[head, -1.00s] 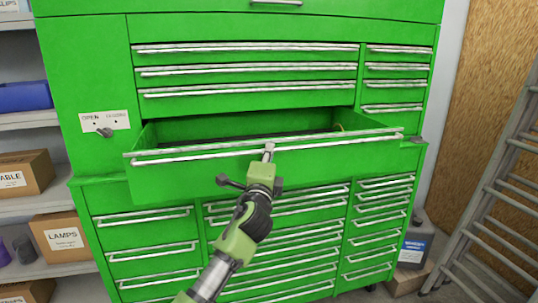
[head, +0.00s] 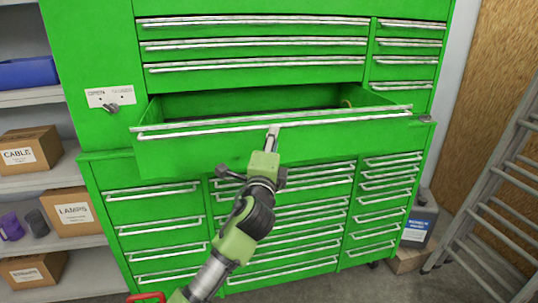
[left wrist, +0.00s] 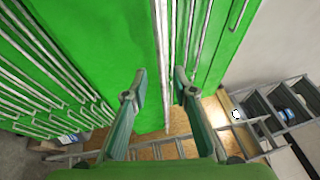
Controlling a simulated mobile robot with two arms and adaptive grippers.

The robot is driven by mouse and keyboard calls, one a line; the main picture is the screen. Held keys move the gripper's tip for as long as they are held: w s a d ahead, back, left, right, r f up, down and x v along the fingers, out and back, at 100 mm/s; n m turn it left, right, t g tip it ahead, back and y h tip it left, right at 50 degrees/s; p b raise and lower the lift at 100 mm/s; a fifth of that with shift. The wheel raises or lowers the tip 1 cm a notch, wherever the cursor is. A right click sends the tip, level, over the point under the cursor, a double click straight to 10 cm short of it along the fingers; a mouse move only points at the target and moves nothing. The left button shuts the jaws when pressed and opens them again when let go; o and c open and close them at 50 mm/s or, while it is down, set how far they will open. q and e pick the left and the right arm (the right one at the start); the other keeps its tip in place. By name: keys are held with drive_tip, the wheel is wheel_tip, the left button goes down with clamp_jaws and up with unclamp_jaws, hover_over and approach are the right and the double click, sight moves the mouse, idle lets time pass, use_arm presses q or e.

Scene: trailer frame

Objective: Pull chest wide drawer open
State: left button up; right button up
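The green tool chest (head: 105,120) has its wide drawer (head: 200,150) standing partly open. The drawer juts out from the chest, and its dark inside shows behind the front. A long silver handle (head: 340,121) runs along the drawer front. My left gripper (head: 273,132) is at the middle of this handle. In the left wrist view, the two fingers of the left gripper (left wrist: 159,72) are apart, with the drawer's handle edge (left wrist: 162,40) running between them. I cannot tell whether they touch the handle. My right gripper does not show.
Closed drawers with silver handles lie above and below the open one. A shelf with cardboard boxes (head: 32,148) stands at the left. A grey ladder (head: 490,200) leans at the right, near a dark canister (head: 418,222). Some floor shows at the bottom right.

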use_arm(q)
drive_tip(key=v, duration=0.6)
drive_tip(key=shift+s, duration=0.2)
